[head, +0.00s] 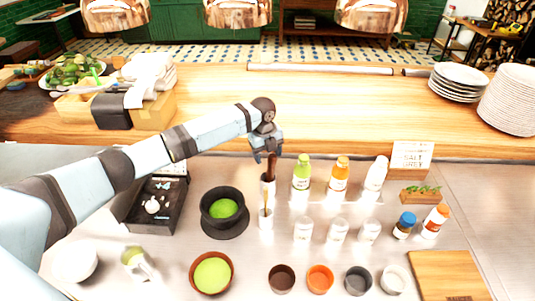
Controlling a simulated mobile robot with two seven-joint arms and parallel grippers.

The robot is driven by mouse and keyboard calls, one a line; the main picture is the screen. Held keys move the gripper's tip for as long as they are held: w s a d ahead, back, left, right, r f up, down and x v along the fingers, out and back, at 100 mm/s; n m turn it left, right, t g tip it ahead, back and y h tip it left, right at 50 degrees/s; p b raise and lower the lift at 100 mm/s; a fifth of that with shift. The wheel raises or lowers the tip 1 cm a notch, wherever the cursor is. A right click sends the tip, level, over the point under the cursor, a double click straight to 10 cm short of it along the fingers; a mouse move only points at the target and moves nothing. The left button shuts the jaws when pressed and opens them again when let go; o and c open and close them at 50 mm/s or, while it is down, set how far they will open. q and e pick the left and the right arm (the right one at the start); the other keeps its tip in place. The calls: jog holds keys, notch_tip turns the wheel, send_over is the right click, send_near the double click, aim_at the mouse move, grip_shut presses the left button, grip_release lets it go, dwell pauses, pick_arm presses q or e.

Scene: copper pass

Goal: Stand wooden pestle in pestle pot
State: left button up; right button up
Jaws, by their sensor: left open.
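The dark brown wooden pestle (272,167) stands close to upright, its lower end in a narrow white pot (267,188), which appears to be the pestle pot. My left gripper (267,154) is open, pointing down at the pestle's top. Its fingers overlap the upper end in the head view, and I cannot tell whether they touch it. A second narrow white pot (266,221) just in front holds a thin tan-handled tool. My right gripper is not in view.
A black mortar (211,222) with green paste stands left of the pots. Green, orange and white bottles (340,180) stand to the right. Several small bowls (320,279) line the front. A black tray (141,214) is at left, a wooden board (448,274) at right.

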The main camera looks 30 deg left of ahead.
pick_arm(q)
notch_tip(320, 180, up, 14)
jog(key=s+b, duration=0.1)
jog(key=b, duration=0.1)
jog(key=shift+a+f, duration=0.2)
jog(key=shift+a, duration=0.2)
jog(key=shift+f, duration=0.1)
dwell(0.5)
